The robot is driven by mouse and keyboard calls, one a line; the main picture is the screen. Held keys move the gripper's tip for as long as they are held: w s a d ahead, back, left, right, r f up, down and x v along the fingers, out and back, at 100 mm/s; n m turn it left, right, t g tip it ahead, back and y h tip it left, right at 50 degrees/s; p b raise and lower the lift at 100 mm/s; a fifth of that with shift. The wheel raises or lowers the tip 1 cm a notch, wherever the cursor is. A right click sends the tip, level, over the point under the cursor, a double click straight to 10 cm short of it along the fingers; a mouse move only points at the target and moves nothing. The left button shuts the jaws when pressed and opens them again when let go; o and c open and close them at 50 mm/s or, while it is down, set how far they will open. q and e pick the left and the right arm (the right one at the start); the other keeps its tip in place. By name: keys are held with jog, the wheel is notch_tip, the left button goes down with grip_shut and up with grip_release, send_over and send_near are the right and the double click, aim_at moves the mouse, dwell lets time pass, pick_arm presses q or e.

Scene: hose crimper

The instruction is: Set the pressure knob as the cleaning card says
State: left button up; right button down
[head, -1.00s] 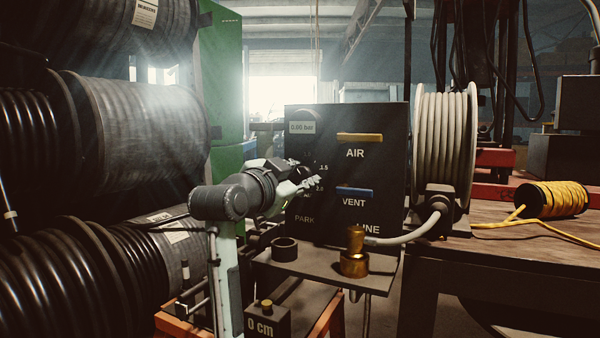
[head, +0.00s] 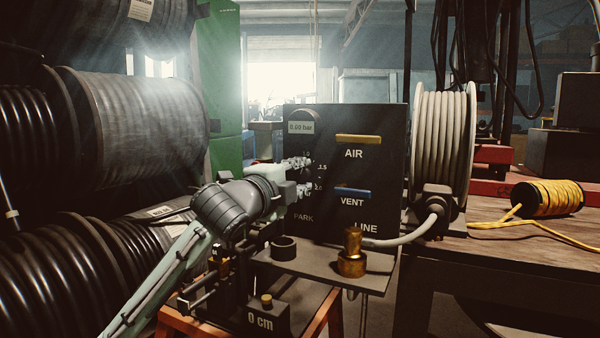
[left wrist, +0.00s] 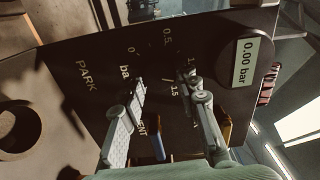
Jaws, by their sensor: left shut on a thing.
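The black panel (head: 375,220) carries a dial scale with numbers such as 0, 0.5 and 1.5 and the word PARK. Its readout (head: 301,127) shows 0.00 bar and also appears in the left wrist view (left wrist: 245,62). My left gripper (head: 306,175) is at the dial from the left, one finger above the other, shut on the dark pressure knob. In the left wrist view its fingers (left wrist: 163,85) straddle the dial's middle. The knob is hard to make out against the black panel. I cannot pick out the cleaning card. My right gripper is not in view.
A yellow AIR handle (head: 358,139) and a blue VENT handle (head: 353,193) sit right of the dial. A shelf (head: 325,268) below holds a brass fitting (head: 352,255) and a dark ring (head: 284,248). Large hose coils (head: 140,120) fill the left side.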

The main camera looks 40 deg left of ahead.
pick_arm(q)
jog(key=shift+m+p, duration=0.3)
jog(key=shift+m, duration=0.9)
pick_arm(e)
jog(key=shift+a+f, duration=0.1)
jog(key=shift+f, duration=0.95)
pick_arm(q)
jog(key=o, duration=1.1)
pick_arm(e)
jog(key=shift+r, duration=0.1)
